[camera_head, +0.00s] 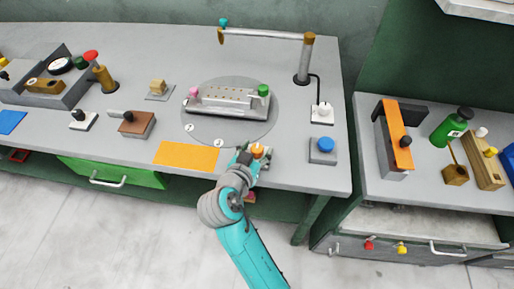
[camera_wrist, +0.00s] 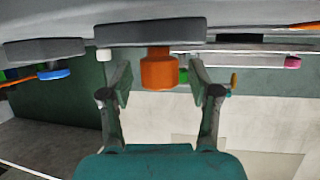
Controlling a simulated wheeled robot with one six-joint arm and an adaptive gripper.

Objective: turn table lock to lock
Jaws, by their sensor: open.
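An orange knob (camera_head: 258,149) stands on a grey base at the table's front edge, just in front of the round turntable (camera_head: 228,135). My gripper (camera_head: 249,158) is at this knob. In the wrist view, which shows the scene upside down, the orange knob (camera_wrist: 158,72) sits between the two spread fingers of my gripper (camera_wrist: 160,82), with a gap on each side. The fingers are open and hold nothing. The turntable carries a grey fixture (camera_head: 226,103) with a pink knob (camera_head: 193,92) and a green knob (camera_head: 264,90). In the head view, my gripper partly hides the orange knob's base.
A blue button (camera_head: 325,144) on a grey block is to the right. An orange mat (camera_head: 187,156) lies to the left, by a brown block (camera_head: 137,124). A post with a horizontal bar (camera_head: 265,36) stands behind the turntable. A second bench (camera_head: 437,192) is at right.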

